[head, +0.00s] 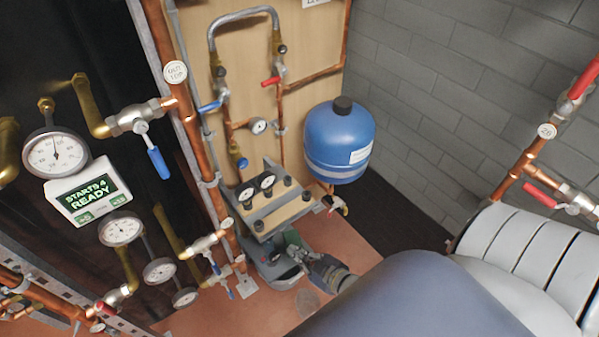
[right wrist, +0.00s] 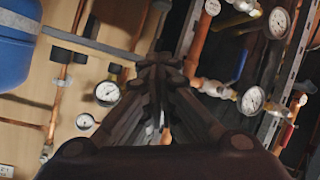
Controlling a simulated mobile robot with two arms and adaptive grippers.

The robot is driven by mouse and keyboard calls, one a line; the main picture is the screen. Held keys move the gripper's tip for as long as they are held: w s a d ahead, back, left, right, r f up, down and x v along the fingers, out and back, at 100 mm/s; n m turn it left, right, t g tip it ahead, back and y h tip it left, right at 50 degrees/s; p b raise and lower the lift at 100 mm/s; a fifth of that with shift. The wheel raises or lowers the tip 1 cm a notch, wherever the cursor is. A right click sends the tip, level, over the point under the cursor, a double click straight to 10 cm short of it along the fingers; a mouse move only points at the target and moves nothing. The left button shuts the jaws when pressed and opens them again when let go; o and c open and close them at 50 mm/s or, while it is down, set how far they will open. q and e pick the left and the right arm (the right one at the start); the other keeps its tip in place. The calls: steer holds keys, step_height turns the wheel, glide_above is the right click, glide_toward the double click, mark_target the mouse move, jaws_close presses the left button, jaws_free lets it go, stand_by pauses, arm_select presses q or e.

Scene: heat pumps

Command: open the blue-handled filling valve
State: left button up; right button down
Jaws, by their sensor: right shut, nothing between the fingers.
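A blue lever handle (head: 210,107) sits on a valve at the left leg of the braided filling loop (head: 243,14) on the wooden board. It looks like the filling valve; the lever angles across the pipe. My right gripper (head: 303,256) is low in front of the board, well below that handle and apart from it. Its fingers (right wrist: 160,68) are closed together and empty in the right wrist view. I cannot pick out the filling valve's handle in the right wrist view, where the fingers cover the middle. My left gripper is not in view.
A shelf with two gauges (head: 267,182) juts out above my right gripper. A red lever (head: 271,82) is on the loop's other leg. Another blue lever (head: 158,163), gauges (head: 57,153) and a display (head: 88,195) stand left.

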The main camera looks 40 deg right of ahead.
steer(key=shift+s+f, duration=0.2)
steer(key=shift+s, duration=0.05)
steer(key=shift+w, duration=0.1)
steer(key=w+a+r+m+t+p, duration=0.1)
steer(key=w+a+r, duration=0.1)
steer(key=w+r, duration=0.7)
steer(key=w+a+r+m+t, duration=0.25)
steer(key=w+r, duration=0.35)
steer(key=r, duration=0.7)
step_height(320, 180, up, 22)
steer(key=w+m+h, duration=0.1)
steer(key=m, duration=0.1)
steer(key=shift+a+f+t+p, duration=0.25)
steer(key=shift+a+t+p, duration=0.1)
steer(key=shift+t, duration=0.1)
steer(key=shift+m, duration=0.25)
